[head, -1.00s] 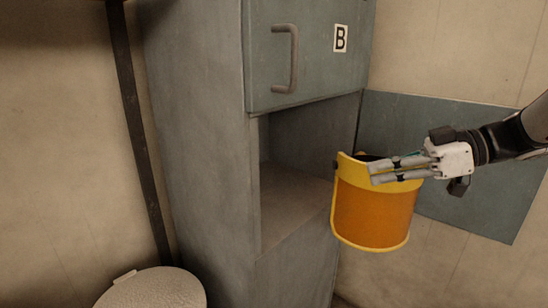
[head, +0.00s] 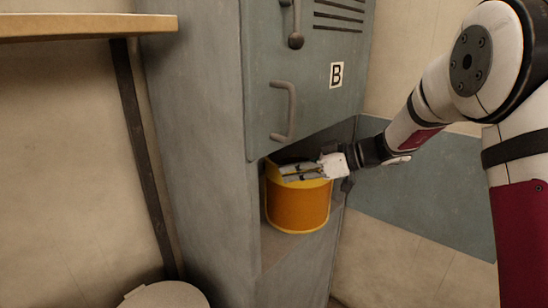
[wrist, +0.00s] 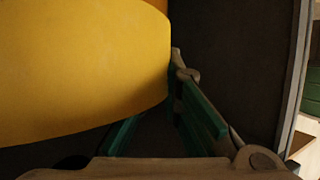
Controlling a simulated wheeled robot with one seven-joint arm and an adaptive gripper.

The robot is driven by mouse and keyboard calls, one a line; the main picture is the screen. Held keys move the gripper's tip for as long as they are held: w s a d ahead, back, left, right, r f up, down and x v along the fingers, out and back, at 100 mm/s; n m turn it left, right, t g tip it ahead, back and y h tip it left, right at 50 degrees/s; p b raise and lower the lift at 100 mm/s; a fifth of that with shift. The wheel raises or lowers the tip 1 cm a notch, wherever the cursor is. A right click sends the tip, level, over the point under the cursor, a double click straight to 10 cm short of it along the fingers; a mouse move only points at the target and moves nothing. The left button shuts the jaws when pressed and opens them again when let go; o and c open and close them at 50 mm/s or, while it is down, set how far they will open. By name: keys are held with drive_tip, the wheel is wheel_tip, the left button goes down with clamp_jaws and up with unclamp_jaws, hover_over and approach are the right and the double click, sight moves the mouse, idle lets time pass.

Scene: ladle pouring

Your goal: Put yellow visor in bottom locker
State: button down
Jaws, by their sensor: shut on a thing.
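The yellow visor (head: 298,205), with an orange front shield, is in the opening of the bottom locker (head: 272,244) in the head view, below the door marked B. My gripper (head: 300,173) is shut on the visor's upper edge and holds it upright. In the wrist view the visor (wrist: 80,75) fills the upper left, beside the gripper's fingers (wrist: 160,130). The visor hides much of the compartment's inside. I cannot tell whether it touches the locker floor.
The upper locker door (head: 310,75) with its handle (head: 285,110) is shut just above the opening. A pale round-topped thing (head: 165,296) stands at the lower left. A wooden shelf (head: 85,27) juts out at the upper left.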

sight(273, 163)
drive_tip(key=w+a+p, duration=0.2)
drive_tip(key=a, duration=0.1)
drive_tip(key=w+a+p, duration=0.1)
drive_tip(key=a, duration=0.1)
drive_tip(key=shift+w+r+p, duration=0.15)
drive_tip(key=shift+w+p, duration=0.2)
drive_tip(key=shift+p, duration=0.05)
drive_tip(key=shift+d+f, duration=0.1)
drive_tip(key=shift+f, duration=0.9)
drive_tip(key=c, duration=1.8)
unclamp_jaws()
